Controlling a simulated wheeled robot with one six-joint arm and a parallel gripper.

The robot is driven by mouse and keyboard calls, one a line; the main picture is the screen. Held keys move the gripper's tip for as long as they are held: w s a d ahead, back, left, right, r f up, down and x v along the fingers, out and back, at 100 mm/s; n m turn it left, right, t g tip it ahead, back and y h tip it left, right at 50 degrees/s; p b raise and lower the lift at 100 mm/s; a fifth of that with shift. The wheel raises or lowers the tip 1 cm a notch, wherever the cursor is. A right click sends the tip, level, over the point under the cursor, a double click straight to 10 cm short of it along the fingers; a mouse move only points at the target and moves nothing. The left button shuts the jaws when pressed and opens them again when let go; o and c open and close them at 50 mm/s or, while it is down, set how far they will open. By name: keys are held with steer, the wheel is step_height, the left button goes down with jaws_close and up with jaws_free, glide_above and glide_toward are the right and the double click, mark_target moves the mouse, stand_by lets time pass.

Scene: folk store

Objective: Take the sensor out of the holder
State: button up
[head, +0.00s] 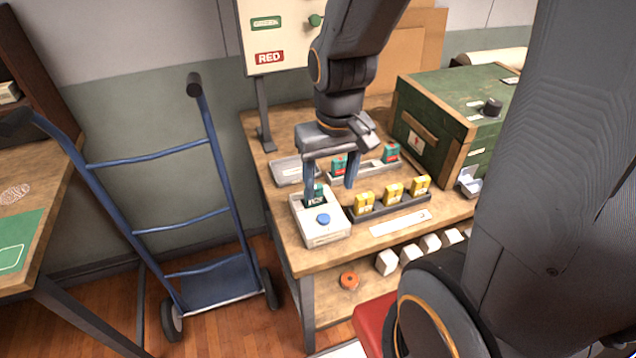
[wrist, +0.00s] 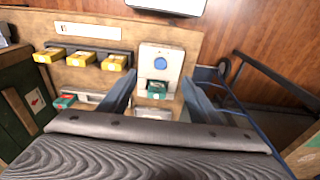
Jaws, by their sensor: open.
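A white holder (head: 325,237) with a blue button stands at the front left of the wooden bench. A green sensor (head: 314,197) sits in its back part. In the wrist view the sensor (wrist: 157,90) shows at the end of the white holder (wrist: 148,50), behind the blue button. My gripper (head: 331,188) points down over the back of the holder, with its fingers open and empty. In the wrist view the fingers (wrist: 158,100) stand apart on either side of the sensor, with a gap on each side. Whether they reach down to its height is hard to tell.
A dark rack with several yellow blocks (head: 393,194) is right of the holder. A grey rack behind holds green blocks (head: 391,152). A shallow grey tray (head: 288,173) lies left of it. A green box (head: 440,115) fills the back right. A blue hand truck (head: 215,215) stands left of the bench.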

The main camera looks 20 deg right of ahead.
steer(key=g+b, duration=0.1)
glide_above(317, 186)
steer(key=f, duration=0.2)
steer(key=shift+s+a+f, duration=0.15)
steer(key=shift+s+f, duration=0.2)
steer(key=shift+f, duration=0.05)
steer(key=shift+w+f, duration=0.25)
steer(key=shift+w, duration=0.05)
step_height(317, 186, down, 2)
steer(key=shift+f, duration=0.1)
steer(key=f, duration=0.1)
steer(key=f+p, duration=0.2)
steer(key=f, duration=0.1)
steer(key=shift+a, duration=0.25)
steer(key=shift+f, duration=0.6)
steer(key=c, duration=1.2)
steer(key=shift+c, duration=0.2)
steer(key=shift+r, duration=0.1)
